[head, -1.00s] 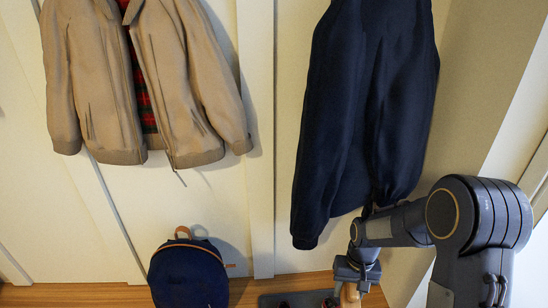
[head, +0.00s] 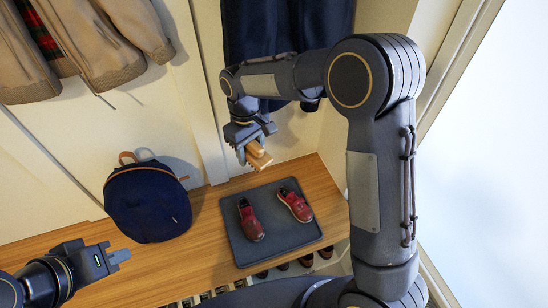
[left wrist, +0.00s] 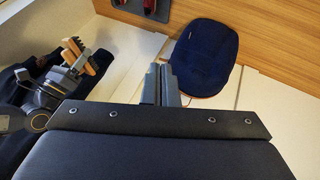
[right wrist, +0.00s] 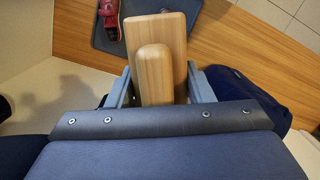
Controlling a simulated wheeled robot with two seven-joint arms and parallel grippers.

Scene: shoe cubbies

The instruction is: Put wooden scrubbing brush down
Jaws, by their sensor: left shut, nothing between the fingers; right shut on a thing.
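The wooden scrubbing brush (head: 258,154) is a light-brown block with a rounded wooden handle. My right gripper (head: 248,141) is shut on it and holds it in the air above the back of the bench. In the right wrist view the brush (right wrist: 172,38) sits between the two fingers (right wrist: 155,88), with the grey tray behind it. The brush also shows in the left wrist view (left wrist: 84,62), its bristles on one side. My left gripper (head: 117,257) is shut and empty over the left part of the bench; its closed fingers show in the left wrist view (left wrist: 161,85).
A grey tray (head: 276,246) with two red shoes (head: 296,203) lies on the wooden bench (head: 212,246). A navy backpack (head: 147,203) stands left of it. Bare bench lies between backpack and tray. Jackets (head: 278,28) hang behind; more shoes (head: 305,260) are below.

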